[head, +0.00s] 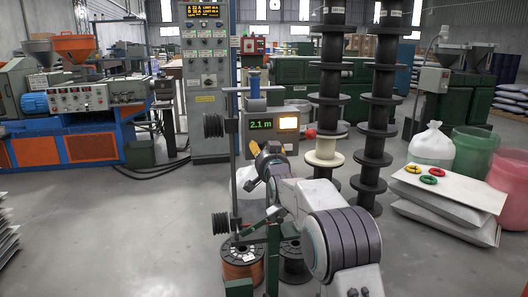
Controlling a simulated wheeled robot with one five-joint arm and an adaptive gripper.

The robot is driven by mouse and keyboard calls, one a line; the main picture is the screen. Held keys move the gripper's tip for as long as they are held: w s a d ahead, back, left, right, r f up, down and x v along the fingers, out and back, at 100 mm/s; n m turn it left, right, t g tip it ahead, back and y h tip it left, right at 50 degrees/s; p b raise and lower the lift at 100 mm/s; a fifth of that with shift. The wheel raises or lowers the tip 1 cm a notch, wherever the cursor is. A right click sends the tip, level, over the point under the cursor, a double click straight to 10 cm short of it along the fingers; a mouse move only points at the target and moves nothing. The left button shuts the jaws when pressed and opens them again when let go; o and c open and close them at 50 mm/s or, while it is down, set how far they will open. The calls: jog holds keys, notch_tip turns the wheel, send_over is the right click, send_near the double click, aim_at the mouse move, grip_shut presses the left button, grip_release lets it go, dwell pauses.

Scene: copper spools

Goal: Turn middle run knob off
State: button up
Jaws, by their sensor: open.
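A tall grey-green control cabinet (210,130) stands at the back, left of centre. Its front carries a lit orange readout (207,14) and several rows of small knobs and switches. A larger dark knob (209,80) sits low on this panel. The labels are too small to read, so I cannot tell which one is the middle run knob or how it is set. My gripper (251,177) is at the end of my arm near the picture's centre, in front of the cabinet and apart from it. Its jaws are open, and its fingertips are hard to make out.
A grey box with a green "2.1 m" display (261,127) stands just beyond my arm. Tall stacks of black spools (378,100) rise to its right. The floor at left (110,225) is clear.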

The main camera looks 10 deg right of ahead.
jog(key=shift+o, duration=0.4)
jog(key=shift+w, duration=0.1)
grip_shut()
